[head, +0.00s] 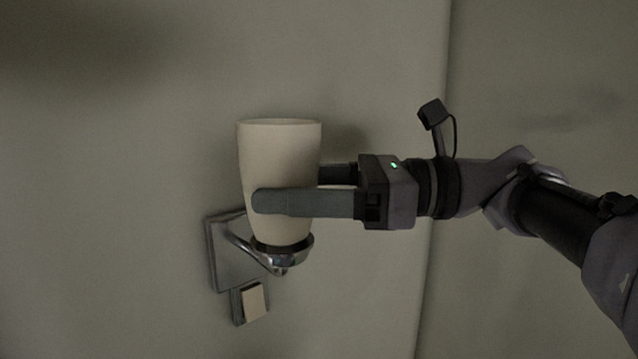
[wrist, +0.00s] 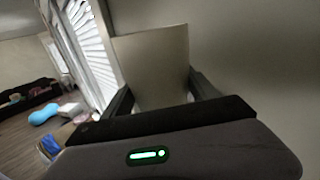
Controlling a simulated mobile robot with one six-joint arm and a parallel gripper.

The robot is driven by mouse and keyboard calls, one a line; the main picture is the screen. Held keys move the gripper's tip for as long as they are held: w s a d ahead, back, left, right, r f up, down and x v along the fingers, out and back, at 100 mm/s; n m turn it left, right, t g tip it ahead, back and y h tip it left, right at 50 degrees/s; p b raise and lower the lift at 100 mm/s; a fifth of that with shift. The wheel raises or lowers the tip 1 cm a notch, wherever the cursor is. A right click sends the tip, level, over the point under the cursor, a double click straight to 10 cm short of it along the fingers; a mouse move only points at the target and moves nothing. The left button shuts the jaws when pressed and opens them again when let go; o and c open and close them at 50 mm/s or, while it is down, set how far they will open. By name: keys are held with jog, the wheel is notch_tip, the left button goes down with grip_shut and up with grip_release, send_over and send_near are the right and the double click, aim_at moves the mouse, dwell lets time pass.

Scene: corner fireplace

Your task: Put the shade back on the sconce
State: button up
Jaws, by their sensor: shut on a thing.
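The shade (head: 280,150) is a cream, cup-shaped piece, wider at the top. It stands upright with its lower end at the chrome ring of the sconce (head: 226,262) on the wall. Whether it is fully seated in the ring I cannot tell. My gripper (head: 290,195) comes from the right and is shut on the shade at mid-height, one finger across its near side. In the wrist view the shade (wrist: 152,65) stands between my two fingers. The far finger is partly hidden behind the shade.
A small switch (head: 253,302) sits on the wall below the sconce. A wall corner runs down to the right of the shade. In the wrist view a blue object (wrist: 43,115) and other items lie on the wooden floor, beside a bright window blind (wrist: 92,45).

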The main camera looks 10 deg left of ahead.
jog(key=shift+f, duration=0.35)
jog(key=o, duration=1)
jog(key=shift+o, duration=0.2)
